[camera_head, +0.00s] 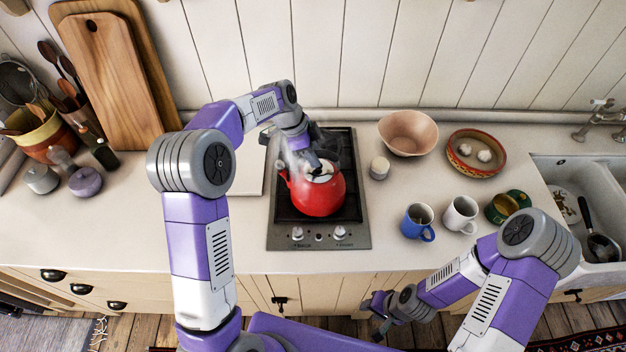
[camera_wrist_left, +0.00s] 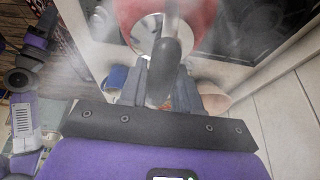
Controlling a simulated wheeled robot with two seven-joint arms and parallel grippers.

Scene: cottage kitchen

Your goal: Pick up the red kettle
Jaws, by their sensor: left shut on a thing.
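The red kettle (camera_head: 318,196) is on the dark cooktop (camera_head: 288,209), upright, with steam around its top. It also shows at the top of the left wrist view (camera_wrist_left: 197,18), with its dark handle (camera_wrist_left: 172,45) running down between my fingers. My left gripper (camera_head: 313,160) is at the top of the kettle and is shut on the handle; the fingers are on both sides of it in the wrist view (camera_wrist_left: 160,88). Whether the kettle's base touches the cooktop is hard to tell. My right gripper (camera_head: 376,311) is low in front of the counter, away from the kettle; its jaw opening is unclear.
A pink bowl (camera_head: 408,133), a red dish (camera_head: 476,153), a blue mug (camera_head: 417,222) and a white mug (camera_head: 460,214) are further right, before the sink (camera_head: 568,171). Cutting boards (camera_head: 112,85) lean at left.

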